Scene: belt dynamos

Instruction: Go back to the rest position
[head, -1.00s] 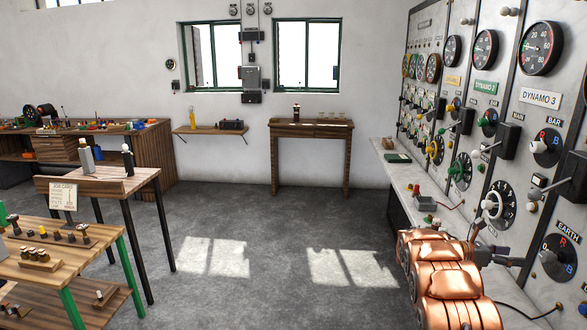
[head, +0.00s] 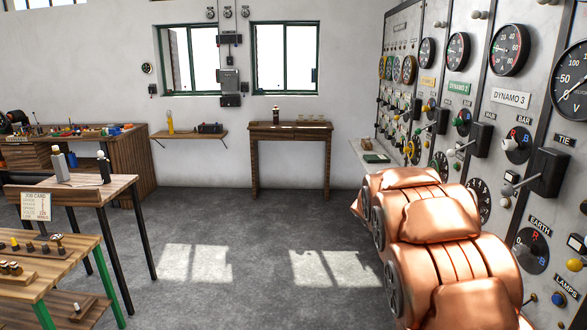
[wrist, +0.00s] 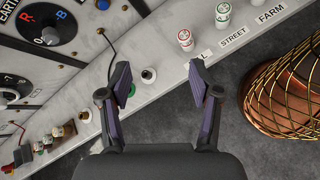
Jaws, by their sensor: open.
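My gripper (wrist: 160,85) shows in the wrist view with its two dark fingers spread wide and nothing between them. It is over the edge of the pale ledge (wrist: 165,62) below the switch panel, with a small dark-and-white knob or peg (wrist: 149,75) visible beyond the gap. In the head view my copper-coloured arm fills the lower right in front of the dynamo panel (head: 510,97). The gripper itself is hidden there behind the arm.
In the wrist view, labelled pegs (wrist: 222,14) stand on the ledge and a copper object in gold mesh (wrist: 285,95) is at right. In the head view, a job-card table (head: 90,190) and workbench (head: 125,160) are at left. The middle floor (head: 240,235) is clear.

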